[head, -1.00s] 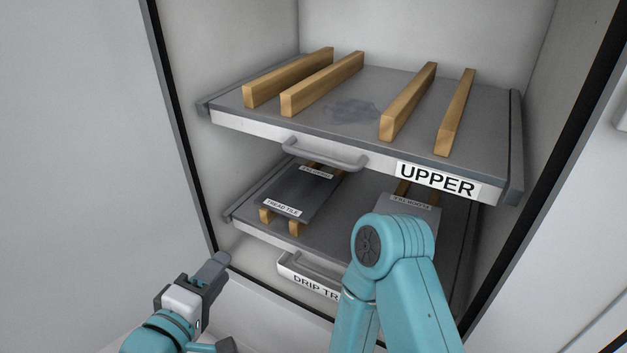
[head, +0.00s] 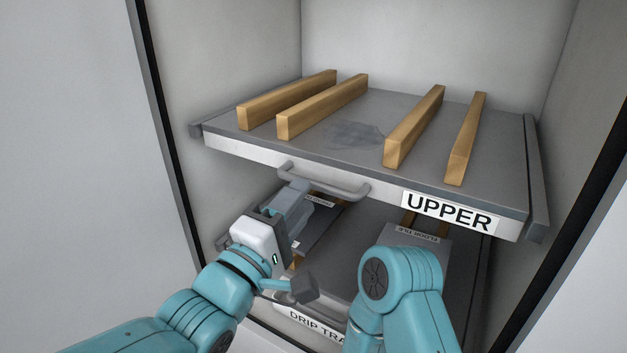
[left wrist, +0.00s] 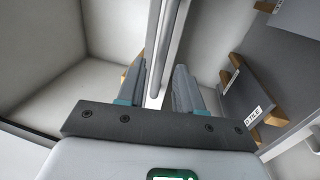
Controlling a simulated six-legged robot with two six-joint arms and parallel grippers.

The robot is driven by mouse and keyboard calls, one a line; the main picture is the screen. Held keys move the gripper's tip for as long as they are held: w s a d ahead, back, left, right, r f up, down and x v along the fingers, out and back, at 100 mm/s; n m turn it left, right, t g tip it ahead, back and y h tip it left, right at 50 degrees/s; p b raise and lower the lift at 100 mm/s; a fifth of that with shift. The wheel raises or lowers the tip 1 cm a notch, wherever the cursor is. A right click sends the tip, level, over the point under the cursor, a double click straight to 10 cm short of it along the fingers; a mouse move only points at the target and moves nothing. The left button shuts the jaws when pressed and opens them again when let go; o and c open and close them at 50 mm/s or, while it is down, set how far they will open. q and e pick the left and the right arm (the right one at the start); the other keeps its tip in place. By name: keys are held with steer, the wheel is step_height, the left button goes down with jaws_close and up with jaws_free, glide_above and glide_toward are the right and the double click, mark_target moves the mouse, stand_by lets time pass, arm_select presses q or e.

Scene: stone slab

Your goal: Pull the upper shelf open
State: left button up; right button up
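The upper shelf (head: 345,165) is a grey slab with a white front lip and an UPPER label (head: 447,212). It sits inside the cabinet. Its grey bar handle (head: 338,190) is at the left of the front lip. My left gripper (head: 297,195) is at the left part of the handle. In the left wrist view its fingers (left wrist: 158,88) are apart, with the handle bar (left wrist: 171,45) running between them; I cannot tell whether they touch it. My right gripper is out of view; only a teal arm link of mine shows below the shelf.
Several wooden bars (head: 415,125) lie on the upper shelf. Below it is a lower shelf with labelled dark tiles (head: 415,238) and a drip tray (head: 318,322). Cabinet side walls and dark edge frames (head: 165,130) bound the opening left and right.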

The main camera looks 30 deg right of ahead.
arm_select(q)
steer(key=shift+x, duration=2.4)
jaws_close()
steer(key=shift+f, duration=0.1)
